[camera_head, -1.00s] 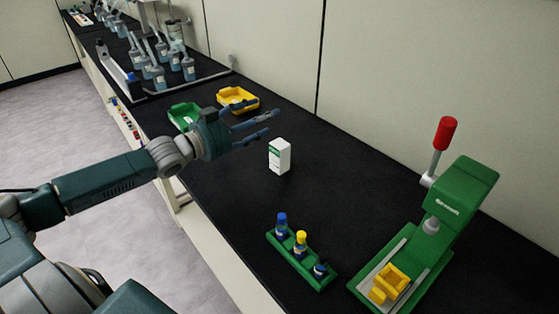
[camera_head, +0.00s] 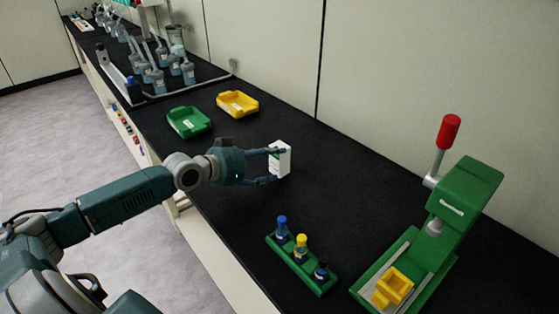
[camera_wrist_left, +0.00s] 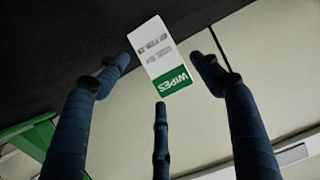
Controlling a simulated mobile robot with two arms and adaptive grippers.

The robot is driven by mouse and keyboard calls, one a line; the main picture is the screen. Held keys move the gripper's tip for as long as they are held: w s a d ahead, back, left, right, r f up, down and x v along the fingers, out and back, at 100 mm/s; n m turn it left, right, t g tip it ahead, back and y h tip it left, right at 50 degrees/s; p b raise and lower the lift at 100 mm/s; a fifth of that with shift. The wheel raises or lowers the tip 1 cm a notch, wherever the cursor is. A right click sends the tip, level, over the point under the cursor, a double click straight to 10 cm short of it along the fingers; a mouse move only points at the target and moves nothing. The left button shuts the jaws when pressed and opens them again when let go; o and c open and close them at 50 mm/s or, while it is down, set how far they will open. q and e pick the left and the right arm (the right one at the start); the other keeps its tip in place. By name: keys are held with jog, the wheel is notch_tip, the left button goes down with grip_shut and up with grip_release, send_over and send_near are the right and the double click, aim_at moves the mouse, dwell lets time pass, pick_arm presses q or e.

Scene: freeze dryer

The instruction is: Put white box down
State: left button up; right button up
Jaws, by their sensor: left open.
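The white box (camera_head: 281,157) stands upright on the black bench top in the head view. In the left wrist view the white box (camera_wrist_left: 160,55) shows a green band with the word WIPES and lies ahead between the fingers. My left gripper (camera_head: 272,166) is open, with its fingers around the near side of the box, partly covering it. In the left wrist view the fingers of the gripper (camera_wrist_left: 160,85) are spread apart. I cannot tell whether any finger touches the box. My right gripper is not in view.
A green tray (camera_head: 189,122) and a yellow tray (camera_head: 238,103) lie behind the box. A green rack (camera_head: 300,262) with capped bottles and a green press (camera_head: 440,225) with a red-knobbed lever stand in front. The bench around the box is clear.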

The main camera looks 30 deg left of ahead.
aim_at(276, 160)
pick_arm(q)
jog(key=shift+p+x, duration=0.6)
jog(key=shift+x, duration=2.3)
jog(key=shift+r, duration=0.15)
jog(key=c, duration=0.9)
jog(key=shift+s, duration=0.1)
jog(key=shift+c, duration=0.2)
